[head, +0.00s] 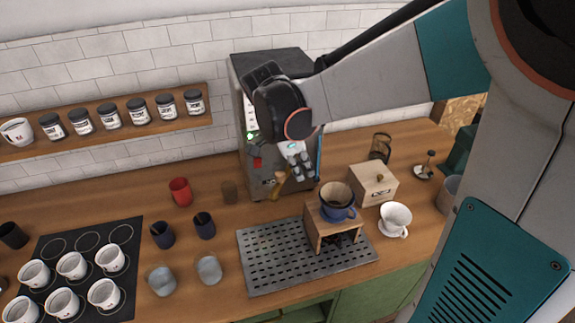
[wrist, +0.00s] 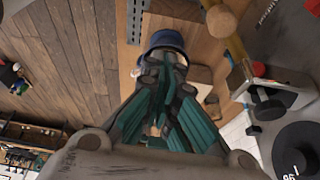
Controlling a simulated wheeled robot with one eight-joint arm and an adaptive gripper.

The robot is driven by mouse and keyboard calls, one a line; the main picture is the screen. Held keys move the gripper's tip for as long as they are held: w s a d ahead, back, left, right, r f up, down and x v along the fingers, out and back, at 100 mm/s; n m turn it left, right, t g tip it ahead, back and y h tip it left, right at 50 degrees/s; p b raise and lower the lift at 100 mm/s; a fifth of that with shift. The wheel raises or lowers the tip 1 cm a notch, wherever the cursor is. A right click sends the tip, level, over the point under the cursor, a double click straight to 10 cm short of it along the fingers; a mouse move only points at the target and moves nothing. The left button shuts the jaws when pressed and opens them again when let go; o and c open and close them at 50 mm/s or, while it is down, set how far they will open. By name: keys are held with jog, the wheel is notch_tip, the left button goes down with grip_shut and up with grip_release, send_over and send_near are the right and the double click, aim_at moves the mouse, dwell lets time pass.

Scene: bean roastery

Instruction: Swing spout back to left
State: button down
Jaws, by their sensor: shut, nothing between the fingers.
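The spout (head: 280,183) is a brass-coloured tube on the front of the tall dark steel machine (head: 268,140). It slants down to the left in the head view. In the wrist view the spout (wrist: 237,52) runs along the upper right and ends in a round wooden knob (wrist: 221,20). My gripper (head: 302,170) hangs beside the machine's front, just right of the spout. It also shows in the wrist view (wrist: 165,62), with its fingers closed and empty. A clear gap separates the fingers from the knob there. My gripper and forearm hide part of the machine.
A blue dripper (head: 337,200) sits on a wooden stand (head: 318,227) over a perforated steel tray (head: 262,262), below and right of my gripper. A wooden box (head: 373,183) and white dripper (head: 394,218) stand right.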

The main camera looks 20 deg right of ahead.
notch_tip(320, 180, up, 7)
jog(key=w+a, duration=0.1)
jog(key=w, duration=0.1)
jog(key=shift+w+a+f, duration=0.2)
jog(key=shift+w, duration=0.2)
jog(key=shift+f, duration=0.1)
